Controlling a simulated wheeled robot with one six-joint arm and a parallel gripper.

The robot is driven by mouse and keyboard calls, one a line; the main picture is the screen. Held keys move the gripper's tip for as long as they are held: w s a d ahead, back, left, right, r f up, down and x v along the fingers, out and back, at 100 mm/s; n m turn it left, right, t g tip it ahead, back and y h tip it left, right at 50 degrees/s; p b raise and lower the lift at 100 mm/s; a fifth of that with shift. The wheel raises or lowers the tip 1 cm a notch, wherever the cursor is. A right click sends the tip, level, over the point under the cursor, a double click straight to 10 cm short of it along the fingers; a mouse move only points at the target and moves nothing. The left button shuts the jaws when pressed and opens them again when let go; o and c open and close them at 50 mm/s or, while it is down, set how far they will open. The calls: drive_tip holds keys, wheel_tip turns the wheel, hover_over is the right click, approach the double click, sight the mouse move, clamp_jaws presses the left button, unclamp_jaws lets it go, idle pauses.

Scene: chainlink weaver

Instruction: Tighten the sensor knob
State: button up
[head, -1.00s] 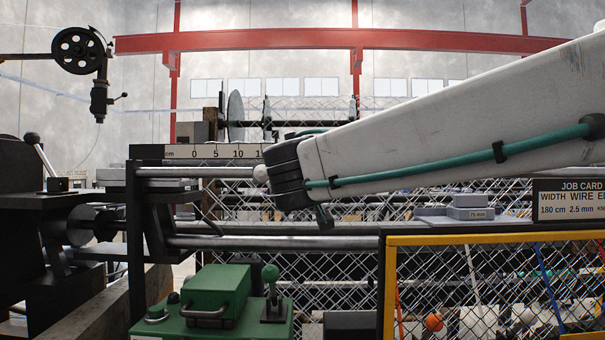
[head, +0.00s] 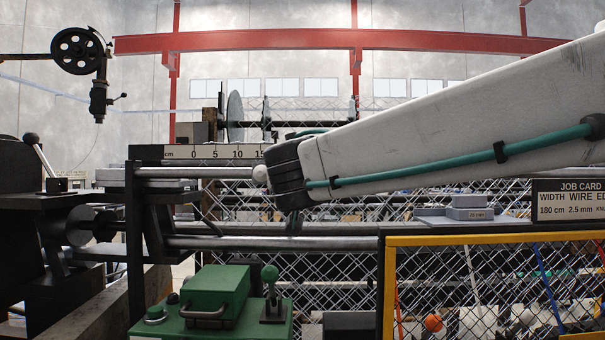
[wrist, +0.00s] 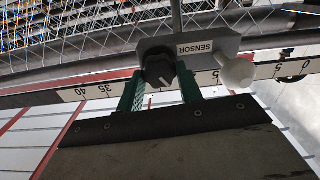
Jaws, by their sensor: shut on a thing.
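In the wrist view the black sensor knob (wrist: 157,66) sits on a grey sensor bracket (wrist: 212,43) with a SENSOR label. My gripper (wrist: 161,78) has its two green fingers on either side of the knob and is shut on it. A pale line on the knob points toward my gripper's body. A white ball (wrist: 236,72) stands on the bracket right of the fingers; it also shows in the head view (head: 260,173). In the head view my black wrist hides the knob and most of the fingers.
A centimetre scale (head: 225,153) runs along the rail by the sensor. Woven chain-link mesh (head: 340,275) hangs below and behind. A green control box (head: 215,290) with a lever and a yellow-framed guard (head: 480,239) stand in front, below my arm.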

drive_tip(key=shift+f, duration=0.15)
drive_tip(key=o, duration=1)
drive_tip(key=shift+s, duration=0.1)
drive_tip(key=s, duration=0.7)
drive_tip(key=shift+s+a, duration=0.1)
drive_tip(key=shift+s, duration=0.2)
